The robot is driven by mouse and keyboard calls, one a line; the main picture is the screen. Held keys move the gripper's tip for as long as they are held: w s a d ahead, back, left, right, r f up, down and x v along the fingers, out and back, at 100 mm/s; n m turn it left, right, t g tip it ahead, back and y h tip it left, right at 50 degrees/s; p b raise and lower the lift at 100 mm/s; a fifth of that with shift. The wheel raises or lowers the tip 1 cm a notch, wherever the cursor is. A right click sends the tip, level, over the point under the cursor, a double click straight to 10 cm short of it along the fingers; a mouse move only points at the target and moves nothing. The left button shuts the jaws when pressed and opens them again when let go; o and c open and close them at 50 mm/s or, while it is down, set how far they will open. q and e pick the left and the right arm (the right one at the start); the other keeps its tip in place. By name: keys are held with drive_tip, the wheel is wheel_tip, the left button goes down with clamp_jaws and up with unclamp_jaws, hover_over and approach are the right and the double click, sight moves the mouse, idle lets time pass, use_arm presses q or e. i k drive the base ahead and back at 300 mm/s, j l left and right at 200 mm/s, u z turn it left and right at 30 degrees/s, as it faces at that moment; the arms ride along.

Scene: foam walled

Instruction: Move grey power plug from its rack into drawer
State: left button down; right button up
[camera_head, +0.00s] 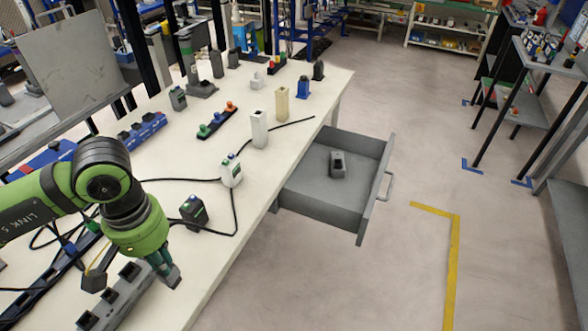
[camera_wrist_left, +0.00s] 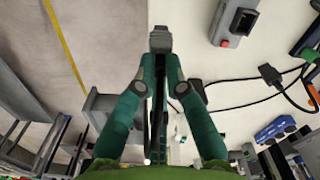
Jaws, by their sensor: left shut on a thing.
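My left gripper (camera_head: 167,268) is shut on the grey power plug (camera_head: 174,279) above the table's front edge. In the left wrist view the plug (camera_wrist_left: 160,39) is pinched between the fingertips of the left gripper (camera_wrist_left: 160,58). The grey rack (camera_head: 131,289) lies on the table just left of the gripper, apart from the held plug; its end with a red button shows in the left wrist view (camera_wrist_left: 238,15). The grey drawer (camera_head: 308,196) is pulled open at the table's right side. A small dark grey block (camera_head: 338,164) lies inside it. My right gripper is out of view.
A black device (camera_head: 194,212) and a white plug-like device (camera_head: 232,171) with cables stand between gripper and drawer. White and beige blocks (camera_head: 282,104) stand farther back. Drawer walls and the handle (camera_head: 388,186) stick out over open floor.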

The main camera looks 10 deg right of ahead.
sight(322, 197)
drive_tip(key=i+z, duration=0.2)
drive_tip(key=z, duration=0.15)
drive_tip(key=i+z, duration=0.45)
drive_tip(key=z, duration=0.25)
drive_tip(key=i+j, duration=0.1)
drive_tip(key=i, duration=0.3)
